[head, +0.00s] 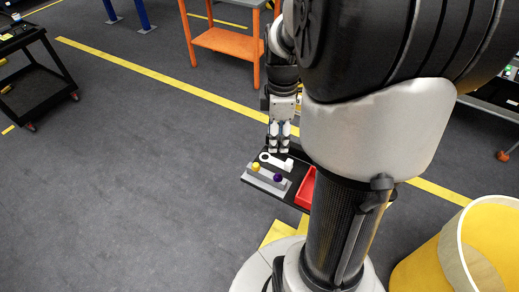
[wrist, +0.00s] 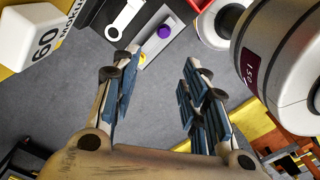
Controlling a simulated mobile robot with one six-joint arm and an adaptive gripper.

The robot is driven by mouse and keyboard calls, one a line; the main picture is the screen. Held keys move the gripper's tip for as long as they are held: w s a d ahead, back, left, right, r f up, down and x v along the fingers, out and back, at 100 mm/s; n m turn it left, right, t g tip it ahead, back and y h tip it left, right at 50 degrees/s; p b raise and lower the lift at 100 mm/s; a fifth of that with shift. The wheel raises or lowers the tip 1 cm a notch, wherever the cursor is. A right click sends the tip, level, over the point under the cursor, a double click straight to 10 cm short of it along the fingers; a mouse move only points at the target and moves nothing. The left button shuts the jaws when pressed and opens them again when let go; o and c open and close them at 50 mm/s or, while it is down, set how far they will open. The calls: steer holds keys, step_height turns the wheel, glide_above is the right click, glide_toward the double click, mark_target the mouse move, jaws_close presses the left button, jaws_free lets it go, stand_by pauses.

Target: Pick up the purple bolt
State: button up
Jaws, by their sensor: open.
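The purple bolt (head: 278,178) stands in a grey block (head: 264,182) on the black tray (head: 247,180). A yellow bolt (head: 256,167) stands in the same block, to its left. My gripper (head: 279,150) points down above the tray's far edge, apart from both bolts. In the wrist view my gripper (wrist: 160,64) is open, with nothing between its fingers.
A red bin (head: 305,188) sits at the tray's right. A yellow bin (head: 425,270) stands at lower right, an orange workbench (head: 222,40) at the back and a black cart (head: 45,85) at left. The floor on the left is clear.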

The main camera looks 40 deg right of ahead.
steer(key=b, duration=0.4)
glide_above(277, 175)
steer(key=f, duration=1)
steer(key=shift+w+a+f, duration=0.25)
steer(key=shift+w+a, duration=0.1)
steer(key=shift+w, duration=0.05)
steer(key=f, duration=0.2)
steer(key=f+b, duration=0.1)
steer(key=f, duration=0.1)
steer(key=f+b, duration=0.1)
steer(key=f, duration=0.1)
steer(key=shift+s+d+f, duration=0.2)
steer(key=shift+s+d, duration=0.05)
steer(key=shift+s, duration=0.15)
steer(key=shift+r, duration=0.1)
steer(key=shift+c, duration=0.3)
jaws_close()
